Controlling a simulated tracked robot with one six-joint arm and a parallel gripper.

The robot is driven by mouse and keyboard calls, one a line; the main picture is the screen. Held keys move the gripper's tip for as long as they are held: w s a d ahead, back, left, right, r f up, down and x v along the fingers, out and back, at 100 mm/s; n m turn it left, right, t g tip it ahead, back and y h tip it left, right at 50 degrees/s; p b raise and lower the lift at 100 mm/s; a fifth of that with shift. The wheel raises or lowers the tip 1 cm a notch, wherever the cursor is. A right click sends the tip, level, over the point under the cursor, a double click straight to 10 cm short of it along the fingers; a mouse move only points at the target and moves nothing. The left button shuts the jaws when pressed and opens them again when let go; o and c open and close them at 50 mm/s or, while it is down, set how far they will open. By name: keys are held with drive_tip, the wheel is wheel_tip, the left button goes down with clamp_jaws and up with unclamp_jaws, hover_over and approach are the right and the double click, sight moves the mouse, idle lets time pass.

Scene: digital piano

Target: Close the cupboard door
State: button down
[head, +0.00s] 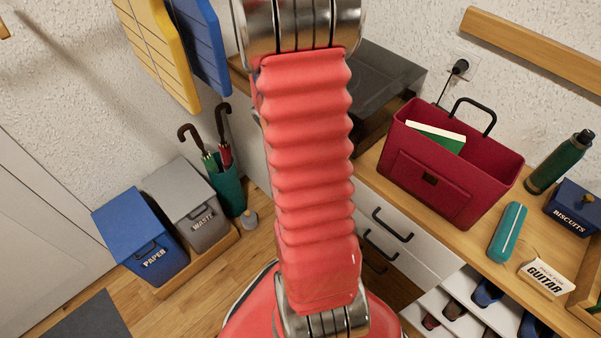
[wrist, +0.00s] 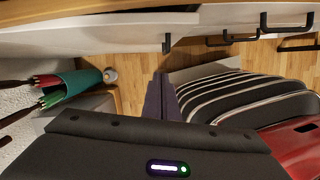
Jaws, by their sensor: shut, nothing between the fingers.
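White cupboard fronts with black handles run along the top of the wrist view (wrist: 110,38). In the head view a white front (head: 415,250) with dark handles shows right of my arm. A white panel (head: 246,140) shows left of my arm, partly covered by it.
A blue paper bin (head: 140,235) and grey waste bin (head: 190,205) stand at left, beside a teal umbrella stand (head: 228,188). On the wooden counter are a red bag (head: 440,165), a green bottle (head: 560,162) and a teal case (head: 509,232). Wooden floor (head: 215,280) is clear before the bins.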

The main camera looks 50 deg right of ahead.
drive_tip(key=shift+v, duration=0.8)
drive_tip(key=w+a+r+m+t, duration=0.2)
drive_tip(key=w+a+r+m, duration=0.1)
drive_tip(key=a+r, duration=0.4)
drive_tip(key=w+a+r+m+t, duration=0.1)
drive_tip(key=w+a+r+m, duration=0.15)
drive_tip(key=a+r, duration=0.45)
drive_tip(key=s+a+r+m+t+y, duration=0.1)
drive_tip(key=s+a+r+m, duration=0.1)
drive_tip(key=a+r+m, duration=0.2)
drive_tip(key=s+a+r+m+t+y, duration=0.1)
drive_tip(key=s+a+r+m+t, duration=0.1)
drive_tip(key=a+r, duration=0.6)
drive_tip(key=s+a+m, duration=0.1)
drive_tip(key=a+m, duration=0.1)
drive_tip(key=a, duration=0.3)
drive_tip(key=shift+s+t+y, duration=0.25)
drive_tip(key=shift+t+y, duration=0.05)
